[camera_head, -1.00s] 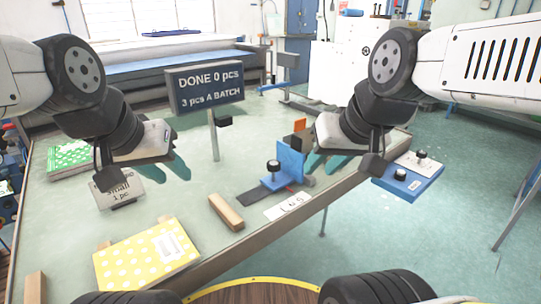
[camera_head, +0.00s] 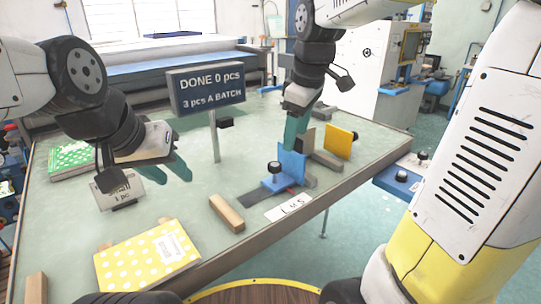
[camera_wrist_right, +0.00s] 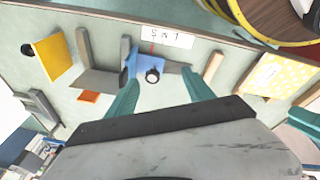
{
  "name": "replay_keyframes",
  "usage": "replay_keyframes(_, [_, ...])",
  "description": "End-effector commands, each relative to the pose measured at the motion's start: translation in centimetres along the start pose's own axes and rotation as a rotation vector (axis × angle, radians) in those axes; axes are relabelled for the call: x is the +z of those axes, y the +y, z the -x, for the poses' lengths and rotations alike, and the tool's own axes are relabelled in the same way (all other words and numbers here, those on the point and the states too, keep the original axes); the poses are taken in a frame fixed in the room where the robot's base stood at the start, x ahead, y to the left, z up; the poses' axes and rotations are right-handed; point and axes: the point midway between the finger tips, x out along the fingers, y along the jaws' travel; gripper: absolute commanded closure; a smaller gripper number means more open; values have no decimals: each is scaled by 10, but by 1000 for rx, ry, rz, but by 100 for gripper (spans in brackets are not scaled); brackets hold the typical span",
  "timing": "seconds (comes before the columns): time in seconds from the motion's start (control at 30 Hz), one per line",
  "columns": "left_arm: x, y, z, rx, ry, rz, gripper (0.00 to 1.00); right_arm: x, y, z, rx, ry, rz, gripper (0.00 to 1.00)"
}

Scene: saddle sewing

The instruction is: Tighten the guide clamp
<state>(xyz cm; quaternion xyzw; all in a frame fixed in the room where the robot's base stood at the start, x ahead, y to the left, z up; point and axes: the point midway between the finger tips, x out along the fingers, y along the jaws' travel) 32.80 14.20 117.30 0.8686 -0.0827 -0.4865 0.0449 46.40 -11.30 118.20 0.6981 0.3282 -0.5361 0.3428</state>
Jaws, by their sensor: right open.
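The guide clamp is a blue angled block (camera_head: 290,165) with a black round knob (camera_head: 274,167), on a dark flat rail (camera_head: 258,198) near the table's right edge. My right gripper (camera_head: 296,132) points down just behind and above the blue block. In the right wrist view the teal fingers of this gripper (camera_wrist_right: 160,95) are spread apart with nothing between them. The knob (camera_wrist_right: 152,75) shows between and beyond the fingertips. Whether a finger touches the block cannot be told.
A yellow panel (camera_head: 339,142) and a grey bar (camera_head: 328,160) stand behind the clamp. A white scale label (camera_head: 289,207) lies in front. A wooden block (camera_head: 227,212), a dotted yellow booklet (camera_head: 146,256) and a display post (camera_head: 214,140) are to the left.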

Motion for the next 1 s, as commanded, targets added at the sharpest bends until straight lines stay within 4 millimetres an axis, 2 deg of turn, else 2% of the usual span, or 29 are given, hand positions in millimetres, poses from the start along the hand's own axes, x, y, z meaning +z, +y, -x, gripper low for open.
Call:
replay_keyframes(0.03, [0, 0, 0, 0, 0, 0, 64, -13, 10, -11, -25, -30, 90, 39])
replay_keyframes(0.2, [0, 0, 0, 0, 0, 0, 64, -45, 32, -43, -104, -101, 380, 39])
replay_keyframes(0.4, [0, 0, 0, 0, 0, 0, 64, -66, 45, -69, -170, -139, 587, 39])
replay_keyframes(0.67, [0, 0, 0, 0, 0, 0, 64, -68, 45, -91, -188, -146, 638, 39])
replay_keyframes(1.0, [0, 0, 0, 0, 0, 0, 64, -57, 39, -140, -187, -146, 635, 39])
